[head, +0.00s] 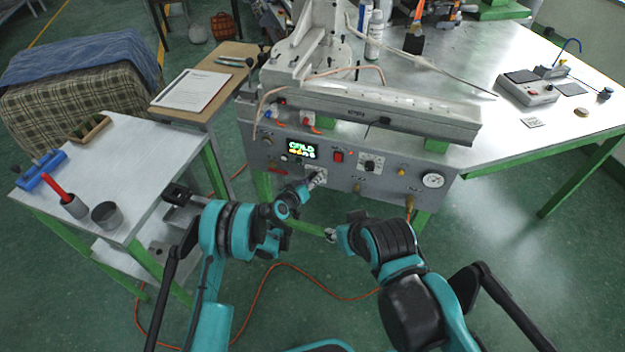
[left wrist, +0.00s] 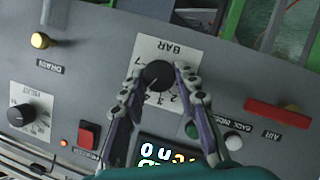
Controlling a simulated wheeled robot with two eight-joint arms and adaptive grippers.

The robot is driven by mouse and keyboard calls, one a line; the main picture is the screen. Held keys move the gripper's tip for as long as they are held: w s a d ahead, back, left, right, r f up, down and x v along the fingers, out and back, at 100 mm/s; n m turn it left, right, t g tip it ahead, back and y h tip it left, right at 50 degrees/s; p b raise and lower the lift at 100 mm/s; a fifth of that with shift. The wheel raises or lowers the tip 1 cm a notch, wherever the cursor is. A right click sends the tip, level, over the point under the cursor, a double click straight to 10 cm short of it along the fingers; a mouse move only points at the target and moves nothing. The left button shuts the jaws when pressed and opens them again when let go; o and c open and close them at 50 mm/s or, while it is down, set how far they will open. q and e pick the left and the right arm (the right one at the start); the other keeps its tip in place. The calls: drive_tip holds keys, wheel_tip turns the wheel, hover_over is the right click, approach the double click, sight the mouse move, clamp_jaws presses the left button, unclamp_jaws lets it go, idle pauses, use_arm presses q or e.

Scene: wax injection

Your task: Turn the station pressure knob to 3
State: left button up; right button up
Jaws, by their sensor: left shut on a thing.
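The station pressure knob (left wrist: 157,75) is black and round, on a white plate marked BAR and numbers, upside down in the left wrist view. Its pale pointer line slants down and left in that view; the exact number it meets is unclear. My left gripper (left wrist: 160,80) has one finger on each side of the knob and is shut on it. In the head view my left gripper (head: 316,179) is at the panel's lower middle and largely hides the knob. My right gripper (head: 331,236) is small and low in front of the station, away from the panel; its jaw state is unclear.
On the panel, a lit display (head: 300,149), a red switch (head: 338,157), another black knob (head: 371,163) and a round gauge (head: 433,180) sit close by. A red AIR handle (left wrist: 277,113) is beside the BAR plate. A side table (head: 120,150) stands left.

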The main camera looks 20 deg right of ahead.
use_arm(q)
drive_tip(key=shift+w+a+f+n+h, duration=0.15)
drive_tip(key=shift+n+h, duration=0.7)
drive_tip(key=shift+n, duration=0.7)
drive_tip(key=shift+s+a+f+n+h, duration=0.15)
drive_tip(key=shift+n+h, duration=0.7)
drive_tip(key=shift+n, duration=0.7)
drive_tip(key=shift+w+d, duration=0.1)
drive_tip(key=o, duration=1.2)
drive_tip(key=shift+c, duration=0.2)
drive_tip(key=f+v, duration=0.1)
drive_tip(key=v, duration=0.6)
drive_tip(key=shift+a+r, duration=0.3)
drive_tip(key=shift+r, duration=0.2)
